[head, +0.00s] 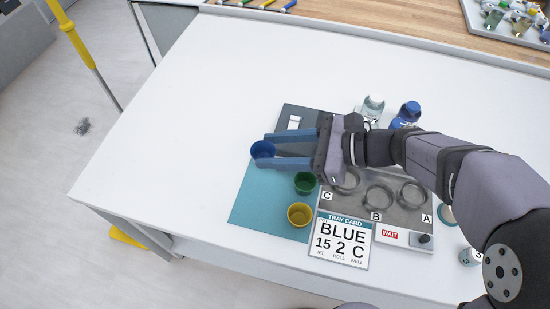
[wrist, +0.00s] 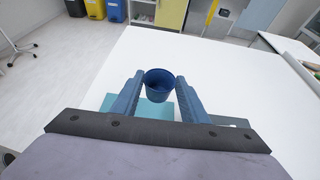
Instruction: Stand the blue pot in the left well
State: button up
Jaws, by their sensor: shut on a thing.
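The blue pot (head: 262,149) is between the fingertips of my gripper (head: 263,151), over the upper left edge of the teal mat. My gripper is shut on it; in the wrist view the blue pot (wrist: 160,84) looks upright with its open top showing. I cannot tell whether its base touches the mat. The left well (head: 347,180), a ring by the letter C on the grey tray (head: 360,212), lies to the right, partly hidden by my gripper. The wells by B (head: 379,197) and A (head: 413,194) look empty.
A green pot (head: 305,183) and a yellow pot (head: 299,214) stand on the teal mat (head: 256,205). A tray card (head: 340,242) reads BLUE, 15, 2, C. A WAIT label (head: 390,235) is on the tray. Bottles (head: 373,107) stand behind my arm. The table's left side is clear.

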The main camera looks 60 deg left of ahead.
jog(key=shift+r, duration=0.75)
jog(key=w+d+r+m+t+y+p, duration=0.1)
jog(key=w+d+m+p, duration=0.1)
jog(key=w, duration=0.4)
jog(key=w+d+r+m+t+y+p, duration=0.1)
jog(key=w+d+t+p, duration=0.15)
jog(key=w, duration=0.35)
jog(key=w+d+f+m+y+p, duration=0.1)
jog(key=w+d+f+p, duration=0.1)
jog(key=w+d+f, duration=0.2)
jog(key=shift+d+f+m+t, duration=0.3)
jog(key=shift+d+t, duration=0.15)
jog(key=shift+d, duration=0.65)
jog(key=shift+f, duration=0.1)
jog(key=shift+f+b, duration=2.3)
jog(key=shift+f, duration=0.5)
